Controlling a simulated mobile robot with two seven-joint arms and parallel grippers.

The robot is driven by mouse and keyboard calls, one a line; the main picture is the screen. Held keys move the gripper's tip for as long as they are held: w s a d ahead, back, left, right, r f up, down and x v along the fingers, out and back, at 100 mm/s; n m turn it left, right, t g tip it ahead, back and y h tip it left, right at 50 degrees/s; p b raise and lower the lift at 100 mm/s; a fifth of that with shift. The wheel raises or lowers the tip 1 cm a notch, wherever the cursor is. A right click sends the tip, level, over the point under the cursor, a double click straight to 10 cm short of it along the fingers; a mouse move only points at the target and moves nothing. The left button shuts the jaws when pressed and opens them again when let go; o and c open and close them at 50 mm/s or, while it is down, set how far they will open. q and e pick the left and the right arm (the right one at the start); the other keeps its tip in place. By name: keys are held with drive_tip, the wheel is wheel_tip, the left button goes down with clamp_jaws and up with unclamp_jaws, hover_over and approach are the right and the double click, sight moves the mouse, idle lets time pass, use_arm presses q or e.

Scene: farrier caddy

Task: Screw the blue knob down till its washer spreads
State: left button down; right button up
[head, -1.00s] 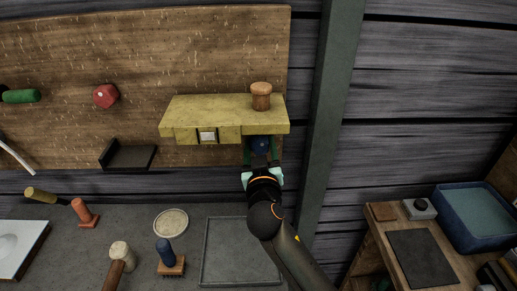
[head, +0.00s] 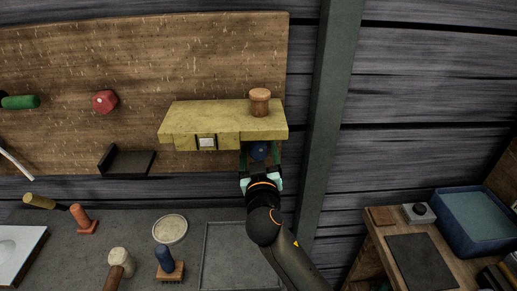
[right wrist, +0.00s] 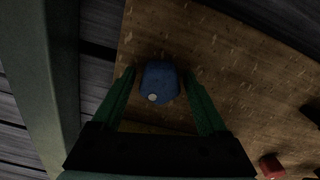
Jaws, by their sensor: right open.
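The blue knob (head: 258,151) sits on the wooden board below the yellow shelf, partly in its shadow. In the right wrist view the blue knob (right wrist: 160,80) has a pale round spot on its face. My right gripper (head: 260,157) is open, reaching up from below. Its two green fingers stand on either side of the knob in the right wrist view (right wrist: 159,78), with small gaps visible on both sides. I cannot make out a washer behind the knob. My left gripper is not in view.
The yellow shelf (head: 220,117) is close above my right gripper and carries a wooden pot (head: 260,103). A red knob (head: 104,102) and a black bracket (head: 125,161) are farther left. A grey post (head: 325,130) stands to the right. Tools lie on the bench below.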

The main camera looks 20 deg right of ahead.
drive_tip(key=n+p, duration=0.2)
drive_tip(key=n, duration=0.1)
drive_tip(key=shift+r+n, duration=0.3)
drive_tip(key=shift+f+n+p, duration=0.1)
drive_tip(key=shift+n+p, duration=0.45)
drive_tip(key=shift+n, duration=0.15)
drive_tip(key=shift+f+n, duration=0.1)
drive_tip(key=shift+n, duration=0.2)
drive_tip(key=shift+f, duration=0.1)
drive_tip(key=shift+n+p, duration=0.6)
drive_tip(key=shift+n, duration=0.3)
drive_tip(key=n, duration=0.4)
